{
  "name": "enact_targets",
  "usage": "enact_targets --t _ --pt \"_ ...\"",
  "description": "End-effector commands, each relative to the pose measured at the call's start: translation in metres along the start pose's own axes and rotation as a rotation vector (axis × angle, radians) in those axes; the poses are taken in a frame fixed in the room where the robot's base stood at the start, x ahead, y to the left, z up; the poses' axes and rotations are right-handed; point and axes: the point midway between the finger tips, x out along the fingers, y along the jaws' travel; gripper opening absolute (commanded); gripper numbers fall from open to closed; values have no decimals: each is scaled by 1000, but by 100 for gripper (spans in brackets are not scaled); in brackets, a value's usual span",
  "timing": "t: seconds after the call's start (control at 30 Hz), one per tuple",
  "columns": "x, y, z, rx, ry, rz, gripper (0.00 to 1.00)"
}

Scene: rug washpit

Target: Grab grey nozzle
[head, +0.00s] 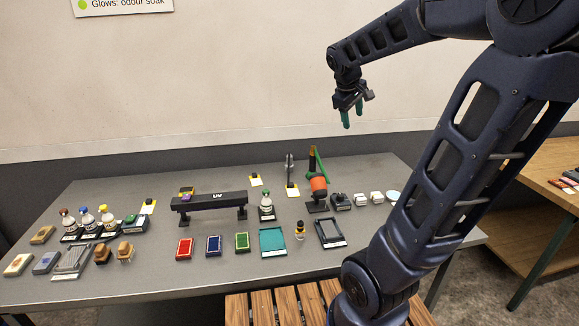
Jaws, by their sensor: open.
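My gripper (352,114) has green fingers and is open and empty. It hangs in the air in front of the wall, well above the back right part of the grey table (150,205). A slim grey upright piece (290,166) stands at the back of the table, behind a yellow-and-white card. A small dark grey piece (340,200) sits farther right, with pale blocks (368,198) beside it. I cannot tell which of these is the grey nozzle; they are too small to make out. My gripper is apart from all of them.
An orange tool with a green upper part (318,187) stands between the two grey pieces. A black UV bar (209,201) spans the middle. Bottles (87,223), brushes (124,252), colored pads (213,244) and trays (329,232) crowd the table. My arm covers the table's right side.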

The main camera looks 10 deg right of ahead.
Motion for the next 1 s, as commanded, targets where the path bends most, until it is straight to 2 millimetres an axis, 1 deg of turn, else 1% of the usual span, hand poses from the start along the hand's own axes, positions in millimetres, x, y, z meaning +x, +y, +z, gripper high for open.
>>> enact_targets --t 0.03,0.2,0.37,0.5,0.67,0.8,0.87,1.0 --pt "8 8 -13 -49 -20 22 53" --pt "31 36 -52 -224 -86 115 53" --pt "51 58 -91 -395 -158 209 53" --pt "66 73 -128 -550 -225 297 53" --pt "78 86 -173 -731 -310 404 53" --pt "84 92 -216 -893 -392 504 53" --pt "86 93 -235 -962 -428 548 53" --pt "85 90 -282 -1126 -520 658 53"
